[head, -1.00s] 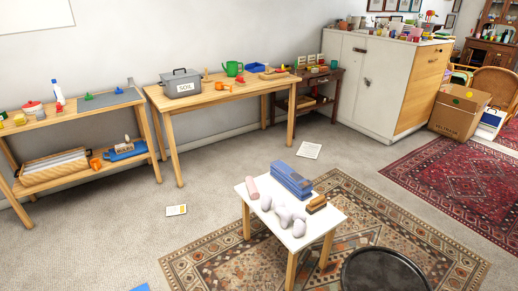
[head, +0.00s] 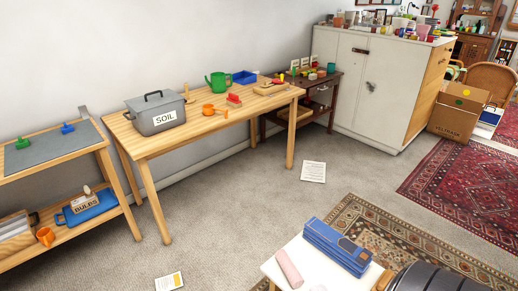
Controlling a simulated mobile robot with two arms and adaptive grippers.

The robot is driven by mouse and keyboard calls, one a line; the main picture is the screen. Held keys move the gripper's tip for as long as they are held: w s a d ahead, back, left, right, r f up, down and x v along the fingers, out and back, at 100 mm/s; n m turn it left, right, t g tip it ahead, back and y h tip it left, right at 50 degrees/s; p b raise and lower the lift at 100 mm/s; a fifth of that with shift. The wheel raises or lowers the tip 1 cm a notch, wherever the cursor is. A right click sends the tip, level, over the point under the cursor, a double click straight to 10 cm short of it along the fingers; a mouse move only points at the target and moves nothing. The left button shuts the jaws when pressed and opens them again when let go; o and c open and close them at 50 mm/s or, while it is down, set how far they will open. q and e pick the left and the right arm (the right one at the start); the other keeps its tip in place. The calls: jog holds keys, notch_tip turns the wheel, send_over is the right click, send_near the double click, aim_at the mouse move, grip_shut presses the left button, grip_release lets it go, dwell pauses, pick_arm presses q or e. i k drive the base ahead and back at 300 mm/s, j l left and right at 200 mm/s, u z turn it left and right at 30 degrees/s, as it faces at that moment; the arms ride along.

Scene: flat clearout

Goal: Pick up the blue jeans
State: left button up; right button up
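A folded blue bundle (head: 336,246) with a small tan patch at its near end lies on the low white table (head: 284,257) at the bottom of the head view. It looks like the blue jeans, folded into a long block. A pink roll (head: 289,268) lies just left of it. The near part of the table is cut off by the picture edge.
The wooden workbench (head: 150,140) holds a grey soil box (head: 156,113). Papers (head: 313,171) lie on the floor. Carpet between bench and low table is otherwise clear.

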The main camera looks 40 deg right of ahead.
aim_at(356, 260)
jog(key=i+z, duration=0.2)
jog(key=i, duration=0.3)
jog(key=i+j+z, duration=0.2)
jog(key=i, duration=0.25)
jog(key=i+j+z, duration=0.2)
jog(key=i, duration=0.3)
jog(key=i+z, duration=0.15)
jog(key=z, duration=0.25)
jog(key=i+z, duration=0.2)
jog(key=z, duration=0.25)
jog(key=i+j+z, duration=0.1)
jog(key=z, duration=0.3)
jog(key=i+j+z, duration=0.15)
jog(key=z, duration=0.3)
jog(key=i+j+z, duration=0.15)
jog(key=z, duration=0.25)
jog(key=i+j+z, duration=0.1)
jog(key=z, duration=0.3)
jog(key=i+j+z, duration=0.15)
jog(key=z, duration=0.3)
jog(key=i+j+z, duration=0.15)
jog(key=z, duration=0.25)
jog(key=j+z, duration=0.4)
jog(key=i+j+z, duration=0.15)
jog(key=z, duration=0.3)
